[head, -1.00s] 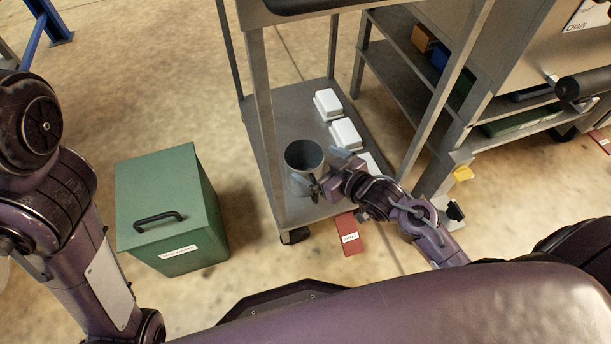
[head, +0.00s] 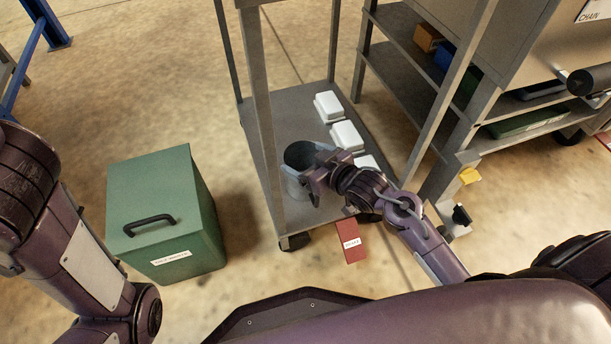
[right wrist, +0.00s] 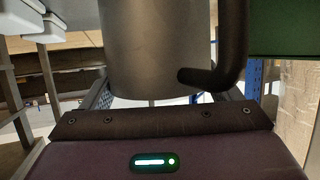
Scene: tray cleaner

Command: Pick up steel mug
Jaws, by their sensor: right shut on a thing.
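The steel mug (head: 293,186) is a grey, open-topped cylinder at the cart's lower shelf, near its front left post. My right gripper (head: 312,182) is at the mug's near right side and shut on it, covering part of its rim and wall. The right wrist view shows the mug's smooth grey wall (right wrist: 155,50) close up, with a dark curved handle (right wrist: 233,50) at its right. The exact finger contact is hidden. I cannot tell whether the mug's base touches the shelf. My left arm shows at the left, but its gripper is out of view.
White boxes (head: 347,136) stand in a row on the cart shelf (head: 290,103). Cart posts (head: 262,120) rise close to the mug. A green lidded bin (head: 165,215) stands on the floor at left. A red labelled block (head: 350,241) lies in front of the cart.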

